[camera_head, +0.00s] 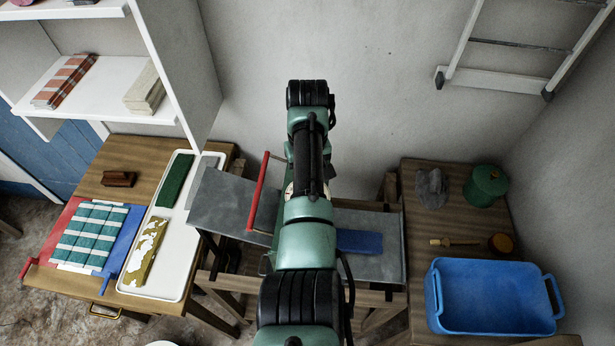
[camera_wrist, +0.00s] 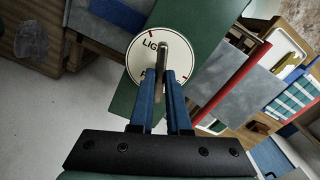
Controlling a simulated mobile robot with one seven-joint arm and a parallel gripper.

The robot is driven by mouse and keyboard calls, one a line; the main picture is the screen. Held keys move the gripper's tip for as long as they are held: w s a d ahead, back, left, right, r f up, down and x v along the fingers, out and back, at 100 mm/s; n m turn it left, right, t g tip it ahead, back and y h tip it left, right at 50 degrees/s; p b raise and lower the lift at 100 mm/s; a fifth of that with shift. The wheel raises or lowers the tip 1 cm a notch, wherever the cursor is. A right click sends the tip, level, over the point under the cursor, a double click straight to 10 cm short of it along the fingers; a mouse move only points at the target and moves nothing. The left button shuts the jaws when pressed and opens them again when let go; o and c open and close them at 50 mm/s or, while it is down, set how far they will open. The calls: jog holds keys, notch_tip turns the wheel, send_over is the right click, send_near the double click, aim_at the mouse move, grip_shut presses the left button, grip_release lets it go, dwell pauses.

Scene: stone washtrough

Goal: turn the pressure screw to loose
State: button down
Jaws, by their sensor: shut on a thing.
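The pressure screw (camera_wrist: 161,50) shows in the wrist view as a grey metal bar standing over a round white dial (camera_wrist: 137,62). The dial has red marks and black lettering, with "LIG" readable at the upper left and an "H" lower down; the rest is covered. My gripper (camera_wrist: 165,76) has its two blue fingers shut on the bar. The dial lies on a dark green housing (camera_wrist: 122,102). In the head view my arm hides the gripper and screw; only a sliver of the white dial (camera_head: 289,191) shows beside the arm.
A red bar (camera_head: 258,192) stands left of my arm over a grey metal bed (camera_head: 224,196). A blue block (camera_head: 359,241) lies on the bed's right part. A white tray (camera_head: 187,252) is on the left table; a blue tub (camera_head: 492,311) is on the right one.

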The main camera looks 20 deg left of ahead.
jog(key=m, duration=0.7)
jog(key=shift+w+r+p, duration=0.1)
jog(key=shift+r+p, duration=0.05)
jog(key=shift+p, duration=0.15)
jog(key=m, duration=1.5)
jog(key=shift+m, duration=0.3)
jog(key=c, duration=0.9)
grip_release()
